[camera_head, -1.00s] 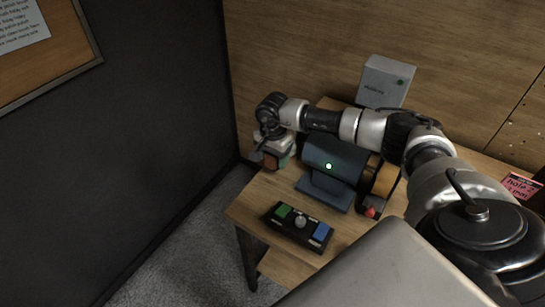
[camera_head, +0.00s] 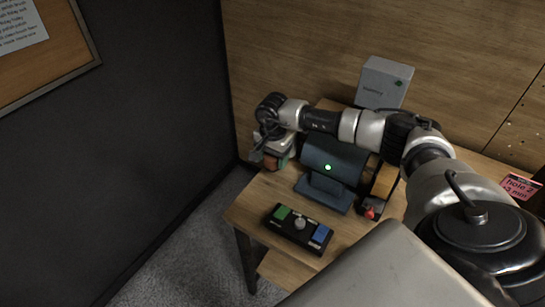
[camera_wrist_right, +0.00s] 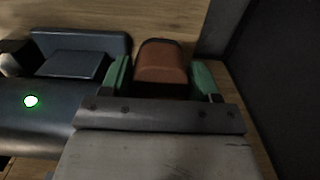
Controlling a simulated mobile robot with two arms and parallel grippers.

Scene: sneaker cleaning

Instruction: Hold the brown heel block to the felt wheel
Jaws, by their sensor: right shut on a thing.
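The brown heel block (camera_wrist_right: 160,65) sits between the green finger pads of my right gripper (camera_wrist_right: 162,75) in the right wrist view. In the head view my right gripper (camera_head: 273,153) is shut on it at the left end of the dark blue polishing machine (camera_head: 335,158). A green light glows on the machine's housing. A tan wheel (camera_head: 384,181) shows at the machine's right end. The machine's left end is largely hidden by my gripper, so I cannot tell whether the block touches a felt wheel there. My left gripper is not in view.
A control box (camera_head: 299,228) with a green button, a grey knob and a blue button lies in front of the machine. A red knob (camera_head: 370,213) is at the right. A grey box (camera_head: 384,82) stands behind. A dark partition (camera_head: 150,130) closes off the left.

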